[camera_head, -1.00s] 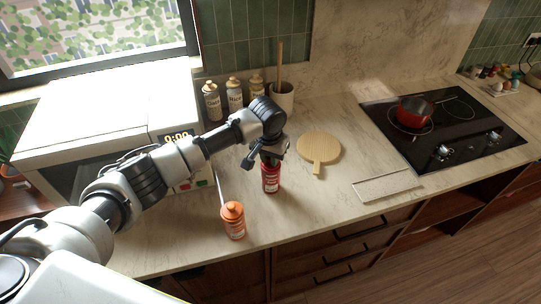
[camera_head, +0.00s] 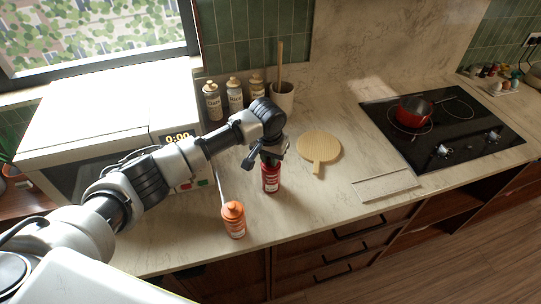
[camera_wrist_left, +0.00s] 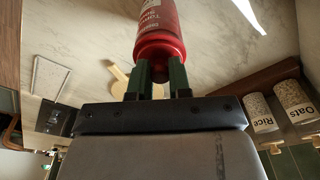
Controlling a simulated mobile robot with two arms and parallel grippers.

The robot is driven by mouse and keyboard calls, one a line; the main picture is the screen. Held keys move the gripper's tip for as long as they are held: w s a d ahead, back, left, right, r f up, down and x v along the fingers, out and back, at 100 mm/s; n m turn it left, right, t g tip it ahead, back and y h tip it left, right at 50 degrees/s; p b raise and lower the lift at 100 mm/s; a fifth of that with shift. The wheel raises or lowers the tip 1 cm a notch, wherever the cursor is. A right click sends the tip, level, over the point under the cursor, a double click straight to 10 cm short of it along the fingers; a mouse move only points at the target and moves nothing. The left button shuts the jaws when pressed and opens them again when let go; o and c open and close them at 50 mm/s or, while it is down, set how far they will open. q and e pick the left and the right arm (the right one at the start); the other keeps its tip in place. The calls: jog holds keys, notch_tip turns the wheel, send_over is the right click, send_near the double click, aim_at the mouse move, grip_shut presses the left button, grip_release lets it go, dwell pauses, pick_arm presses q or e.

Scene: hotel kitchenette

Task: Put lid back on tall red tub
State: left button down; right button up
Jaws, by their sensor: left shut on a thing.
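The tall red tub (camera_head: 271,182) stands upright on the counter, with white lettering on its side. It also shows at the top of the left wrist view (camera_wrist_left: 156,14). My left gripper (camera_head: 270,160) is directly above the tub, pointing down. In the left wrist view its two fingers (camera_wrist_left: 162,78) are shut on the red lid (camera_wrist_left: 160,46). The lid is in line with the tub at its top, with no clear gap. I cannot tell whether it is fully seated. My right gripper is in neither view.
An orange tub (camera_head: 233,222) stands front left of the red tub. A round wooden board (camera_head: 319,147) lies to the right. Several labelled jars (camera_head: 234,95) and a utensil pot (camera_head: 283,97) stand behind. A microwave (camera_head: 100,130) is at left, a hob with a red pot (camera_head: 413,112) at right.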

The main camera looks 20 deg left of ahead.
pick_arm(q)
jog(key=shift+c, duration=2.4)
grip_release()
jog(key=shift+r+p, duration=1.4)
jog(key=shift+r, duration=2.15)
jog(key=shift+c, duration=0.5)
grip_shut()
